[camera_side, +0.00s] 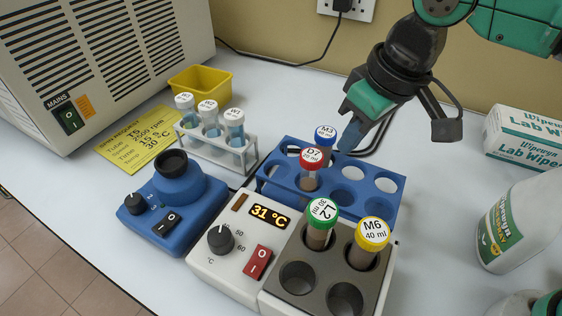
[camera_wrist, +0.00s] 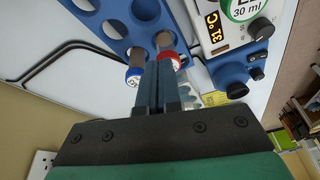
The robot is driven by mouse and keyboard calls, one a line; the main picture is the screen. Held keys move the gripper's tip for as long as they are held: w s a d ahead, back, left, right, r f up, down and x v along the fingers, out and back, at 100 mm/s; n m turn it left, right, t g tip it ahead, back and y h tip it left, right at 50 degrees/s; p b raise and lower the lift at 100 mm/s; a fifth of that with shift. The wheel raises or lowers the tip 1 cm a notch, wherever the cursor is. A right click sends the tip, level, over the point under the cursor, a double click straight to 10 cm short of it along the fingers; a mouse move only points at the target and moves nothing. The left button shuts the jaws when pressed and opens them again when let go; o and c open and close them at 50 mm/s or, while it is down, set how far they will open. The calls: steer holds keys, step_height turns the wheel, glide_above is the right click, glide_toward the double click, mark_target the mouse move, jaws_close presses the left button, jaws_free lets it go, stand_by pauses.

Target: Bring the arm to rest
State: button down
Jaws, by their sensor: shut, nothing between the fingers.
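My gripper (camera_side: 345,144) is shut and empty, pointing down over the blue rack (camera_side: 385,195), close beside the blue-capped tube M3 (camera_side: 325,134). In the wrist view its fingers (camera_wrist: 158,68) lie together, with the red-capped tube (camera_wrist: 166,52) and blue-capped tube (camera_wrist: 136,74) near the tips. I cannot tell whether the fingers touch a tube. The red-capped tube D7 (camera_side: 312,160) stands upright in the rack in front of M3. The other rack holes in view look empty.
A heater block (camera_side: 302,262) reading 31 °C holds green-capped L2 (camera_side: 322,212) and yellow-capped M6 (camera_side: 372,233). A blue mixer (camera_side: 160,200), a white rack (camera_side: 245,152) with small tubes, a spray bottle (camera_side: 520,225) and a wipes box (camera_side: 525,137) stand around.

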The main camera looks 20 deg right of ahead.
steer(key=s+d+f+m+t+h, duration=0.1)
steer(key=d+m+t, duration=0.3)
steer(key=d, duration=1.2)
steer(key=shift+s+d+f+m+h, duration=0.3)
steer(key=shift+s+d+f+m, duration=0.15)
steer(key=shift+f, duration=0.2)
